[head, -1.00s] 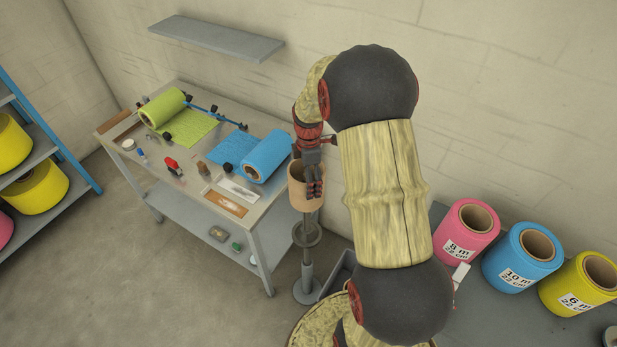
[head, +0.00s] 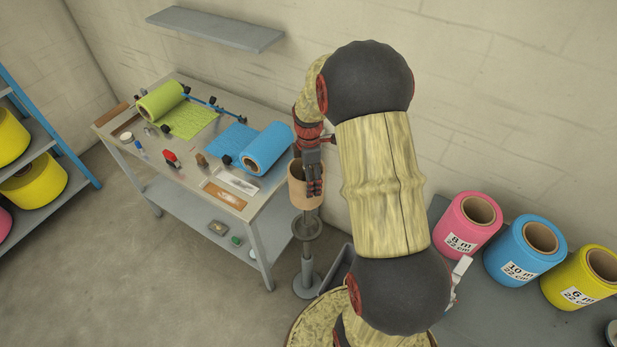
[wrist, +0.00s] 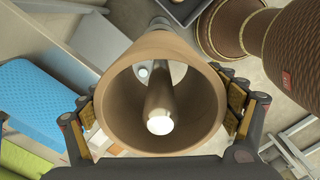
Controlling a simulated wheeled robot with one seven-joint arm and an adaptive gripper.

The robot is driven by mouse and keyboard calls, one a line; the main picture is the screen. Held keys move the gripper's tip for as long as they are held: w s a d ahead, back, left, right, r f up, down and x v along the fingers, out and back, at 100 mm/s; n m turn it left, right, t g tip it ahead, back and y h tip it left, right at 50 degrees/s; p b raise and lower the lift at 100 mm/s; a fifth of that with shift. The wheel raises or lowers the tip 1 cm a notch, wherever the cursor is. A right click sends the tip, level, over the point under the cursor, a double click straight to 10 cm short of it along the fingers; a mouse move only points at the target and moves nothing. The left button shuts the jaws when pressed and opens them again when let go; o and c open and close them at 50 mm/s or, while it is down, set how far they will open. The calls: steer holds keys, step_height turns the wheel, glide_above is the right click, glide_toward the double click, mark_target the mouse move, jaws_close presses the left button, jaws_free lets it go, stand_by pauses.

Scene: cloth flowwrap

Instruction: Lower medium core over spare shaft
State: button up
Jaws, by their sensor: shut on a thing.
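The medium core (head: 303,191) is a tan open tube, held upright beside the bench's right end. My gripper (head: 313,172) is shut on it, with one finger showing against its near side in the head view. In the wrist view the core (wrist: 115,105) sits between both finger pads of my gripper (wrist: 162,110). The spare shaft (wrist: 160,105) shows inside the core's bore, its bright tip slightly below the bore's middle. In the head view the grey shaft stand (head: 307,262) shows under the core, with a round disc (head: 306,229). The core's lower edge is above this disc.
The bench (head: 262,225) holds a green roll (head: 160,101), a blue roll (head: 266,149) and small tools. Pink (head: 463,238), blue (head: 515,262) and yellow (head: 580,287) rolls stand at right. A wall shelf (head: 215,28) hangs behind.

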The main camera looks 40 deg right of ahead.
steer(key=shift+f+b, duration=1.35)
steer(key=shift+f, duration=1.1)
steer(key=o, duration=1)
steer(key=shift+r, duration=0.15)
step_height(320, 180, up, 12)
